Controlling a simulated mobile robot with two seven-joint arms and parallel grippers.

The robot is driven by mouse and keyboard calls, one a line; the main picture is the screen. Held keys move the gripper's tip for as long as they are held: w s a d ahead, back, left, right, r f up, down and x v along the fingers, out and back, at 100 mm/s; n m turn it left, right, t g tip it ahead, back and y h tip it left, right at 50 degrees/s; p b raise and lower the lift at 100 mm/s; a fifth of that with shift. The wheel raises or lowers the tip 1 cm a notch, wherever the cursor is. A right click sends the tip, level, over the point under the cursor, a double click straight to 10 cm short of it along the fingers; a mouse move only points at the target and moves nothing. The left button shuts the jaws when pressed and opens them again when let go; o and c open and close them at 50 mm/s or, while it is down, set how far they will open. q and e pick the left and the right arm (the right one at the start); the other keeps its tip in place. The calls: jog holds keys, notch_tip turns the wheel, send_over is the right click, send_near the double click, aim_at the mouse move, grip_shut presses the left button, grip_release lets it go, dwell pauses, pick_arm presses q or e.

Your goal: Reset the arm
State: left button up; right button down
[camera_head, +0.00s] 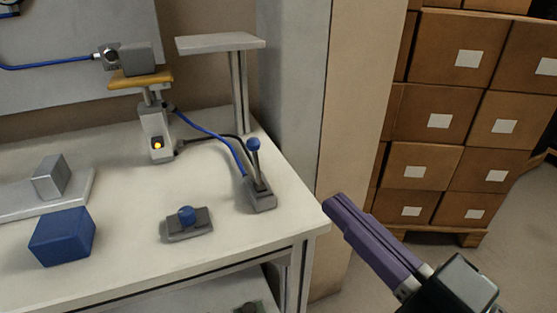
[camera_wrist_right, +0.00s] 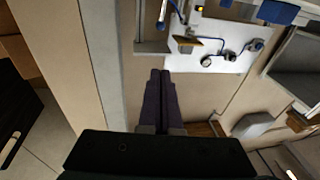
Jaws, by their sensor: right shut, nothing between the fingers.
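My right gripper (camera_head: 330,203) comes in from the lower right in the head view. Its long purple fingers are shut with nothing between them. The fingertips are just past the right front corner of the white workbench (camera_head: 120,280), apart from everything on it. In the right wrist view the shut fingers (camera_wrist_right: 160,76) point up the picture, below the bench area. My left gripper is not in view.
On the bench stand a blue-knobbed lever (camera_head: 259,185), a small blue-knobbed base (camera_head: 186,222), a blue block (camera_head: 62,238) and a device with an orange light (camera_head: 156,135). Stacked cartons (camera_head: 456,100) stand at the right, beyond a pillar (camera_head: 360,90). Floor shows between.

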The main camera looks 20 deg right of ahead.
jog(key=s+d+r+m+g+h+p, duration=0.1)
jog(key=s+d+r+g+h+p, duration=0.15)
jog(key=s+g+p, duration=0.45)
jog(key=s+d+r+g+h+p, duration=0.1)
jog(key=s+r+g+h+p, duration=0.15)
jog(key=s+g+p, duration=0.4)
notch_tip(320, 180, up, 36)
jog(key=g+p, duration=0.2)
jog(key=p, duration=3.3)
jog(key=shift+a+r+y, duration=0.2)
jog(key=shift+y, duration=0.2)
jog(key=shift+w, duration=0.1)
